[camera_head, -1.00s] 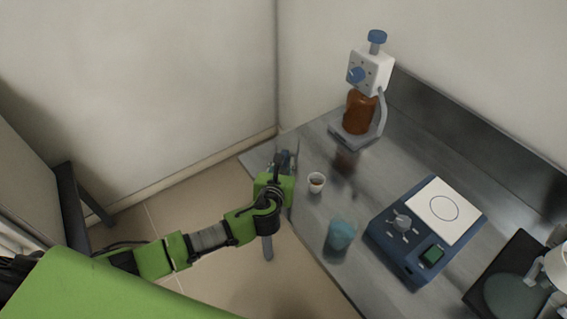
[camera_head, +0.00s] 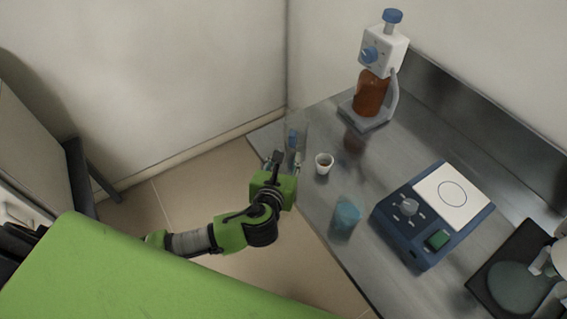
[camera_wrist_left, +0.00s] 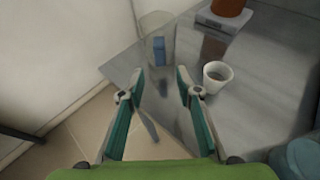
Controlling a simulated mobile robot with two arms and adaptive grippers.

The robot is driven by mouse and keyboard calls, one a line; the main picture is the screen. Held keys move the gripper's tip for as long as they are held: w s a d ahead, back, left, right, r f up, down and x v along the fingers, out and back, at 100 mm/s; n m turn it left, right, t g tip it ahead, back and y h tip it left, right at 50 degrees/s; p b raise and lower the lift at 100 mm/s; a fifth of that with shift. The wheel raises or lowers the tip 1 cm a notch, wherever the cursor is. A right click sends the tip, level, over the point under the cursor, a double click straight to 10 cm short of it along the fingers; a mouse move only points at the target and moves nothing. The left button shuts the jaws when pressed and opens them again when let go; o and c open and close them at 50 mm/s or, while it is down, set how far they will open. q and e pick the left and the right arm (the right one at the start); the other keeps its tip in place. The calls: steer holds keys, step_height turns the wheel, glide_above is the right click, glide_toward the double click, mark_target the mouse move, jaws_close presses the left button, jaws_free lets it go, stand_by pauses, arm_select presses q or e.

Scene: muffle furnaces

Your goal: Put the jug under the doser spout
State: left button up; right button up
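A clear, see-through vessel with a blue patch, which looks like the jug (camera_head: 296,128), stands upright near the table's far left corner. The doser (camera_head: 384,52) is a white head with blue knobs on a brown bottle (camera_head: 371,93), at the back of the table. Its spout is too small to make out. My left gripper (camera_head: 285,160) is open and empty, just short of the jug. In the left wrist view the jug (camera_wrist_left: 157,42) stands ahead, beyond the parted fingertips (camera_wrist_left: 160,72). My right gripper is not in view.
A small white cup (camera_head: 324,163) with dark contents stands close to the right of the gripper. A beaker of blue liquid (camera_head: 345,217) is near the front edge. A blue device with a white plate (camera_head: 432,215) stands further right. Bare metal table lies between cup and doser.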

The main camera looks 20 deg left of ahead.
arm_select(q)
steer(key=shift+v, duration=1.3)
